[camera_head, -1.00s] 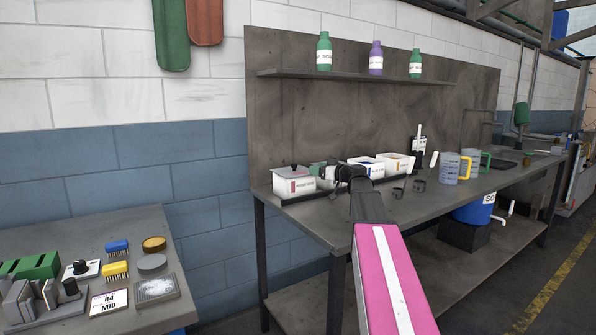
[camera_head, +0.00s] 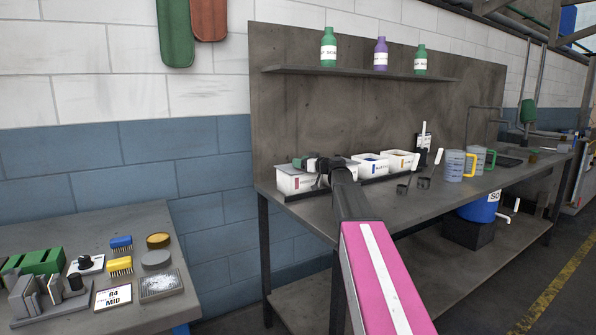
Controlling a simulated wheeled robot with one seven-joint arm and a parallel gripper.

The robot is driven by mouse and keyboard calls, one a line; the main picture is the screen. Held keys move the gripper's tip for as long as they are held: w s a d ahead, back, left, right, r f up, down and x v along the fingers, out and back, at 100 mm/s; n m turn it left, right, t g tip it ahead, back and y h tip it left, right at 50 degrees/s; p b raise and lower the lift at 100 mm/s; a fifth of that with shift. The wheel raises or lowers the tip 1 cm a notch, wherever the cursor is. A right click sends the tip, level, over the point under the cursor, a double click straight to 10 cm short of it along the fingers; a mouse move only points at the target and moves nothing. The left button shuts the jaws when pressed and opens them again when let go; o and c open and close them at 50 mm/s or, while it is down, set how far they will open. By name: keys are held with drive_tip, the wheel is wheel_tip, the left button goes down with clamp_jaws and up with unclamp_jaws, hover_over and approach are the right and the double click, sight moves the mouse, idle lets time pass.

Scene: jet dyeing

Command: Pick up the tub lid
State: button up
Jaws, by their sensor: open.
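A row of white labelled tubs stands in a dark tray on the back workbench. The tub lid (camera_head: 286,168) shows as a thin greyish edge on top of the leftmost tub (camera_head: 293,183); most of it, with its knob, is hidden behind my gripper. My gripper (camera_head: 303,162) is dark and sits over the right part of this tub, at about lid height. Its jaws are open and nothing is seen held. I cannot tell whether the fingers touch the lid or stand around its knob.
More open tubs (camera_head: 401,160) stand to the right in the tray (camera_head: 357,180), then jugs (camera_head: 454,166) with coloured handles. A shelf (camera_head: 350,71) with bottles runs above. A side table (camera_head: 199,280) with brushes is at the left.

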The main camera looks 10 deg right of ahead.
drive_tip(key=shift+a, duration=0.1)
drive_tip(key=c, duration=1)
drive_tip(key=shift+c, duration=0.2)
